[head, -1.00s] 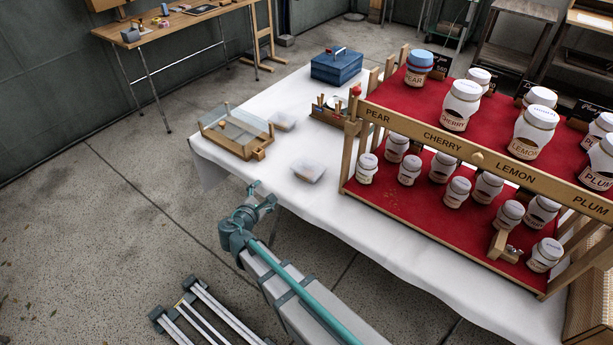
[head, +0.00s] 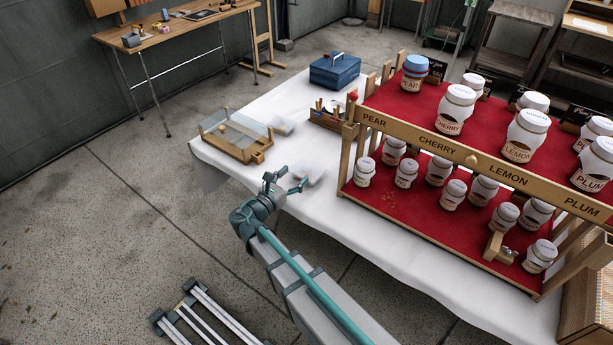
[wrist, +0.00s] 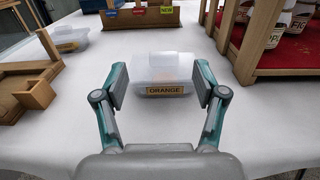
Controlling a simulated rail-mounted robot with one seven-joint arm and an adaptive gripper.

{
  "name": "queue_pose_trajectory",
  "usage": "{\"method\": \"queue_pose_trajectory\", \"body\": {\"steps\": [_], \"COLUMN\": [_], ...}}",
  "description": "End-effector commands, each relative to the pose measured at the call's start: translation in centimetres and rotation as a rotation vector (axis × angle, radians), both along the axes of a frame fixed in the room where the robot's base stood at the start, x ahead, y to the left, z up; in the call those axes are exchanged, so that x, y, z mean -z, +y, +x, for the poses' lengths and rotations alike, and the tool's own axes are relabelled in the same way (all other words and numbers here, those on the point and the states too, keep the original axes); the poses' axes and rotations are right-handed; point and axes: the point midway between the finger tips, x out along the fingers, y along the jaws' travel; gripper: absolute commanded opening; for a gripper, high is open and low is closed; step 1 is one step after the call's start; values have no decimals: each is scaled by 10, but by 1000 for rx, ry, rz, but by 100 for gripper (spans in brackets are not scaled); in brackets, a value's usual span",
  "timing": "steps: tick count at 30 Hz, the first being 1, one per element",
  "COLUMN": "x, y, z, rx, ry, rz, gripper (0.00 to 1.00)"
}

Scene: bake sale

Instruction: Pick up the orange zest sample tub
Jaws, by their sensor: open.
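The orange zest sample tub (wrist: 164,72) is a clear, lidded box with an "ORANGE" label on its near side. It sits on the white tablecloth, and in the head view the tub (head: 308,174) lies near the table's front edge, left of the jar rack. My gripper (wrist: 160,88) is open. In the wrist view its two fingers stand on the left and right of the tub, with the tub between and slightly beyond the fingertips. In the head view my gripper (head: 288,183) is close to the tub's near left side. I cannot tell whether the fingers touch it.
A second clear tub (head: 281,126) sits farther back; its label is unreadable. A wooden-framed clear case (head: 236,134) stands at the left. The jar rack (head: 400,141) rises on the right. A small wooden caddy (head: 327,116) and a blue box (head: 335,72) stand behind. Bare tablecloth surrounds the tub.

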Motion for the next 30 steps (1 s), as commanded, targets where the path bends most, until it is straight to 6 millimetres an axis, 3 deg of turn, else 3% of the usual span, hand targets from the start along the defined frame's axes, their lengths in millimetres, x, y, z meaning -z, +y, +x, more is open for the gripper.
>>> {"method": "queue_pose_trajectory", "body": {"steps": [8,16,24,30], "x": [2,5,6,5], "y": [-13,-33,-35,-35], "z": [15,43,45,45], "rx": [1,0,-2,-2], "ry": [1,0,0,0], "rz": [1,1,1,1], "gripper": [71,71,71,38]}}
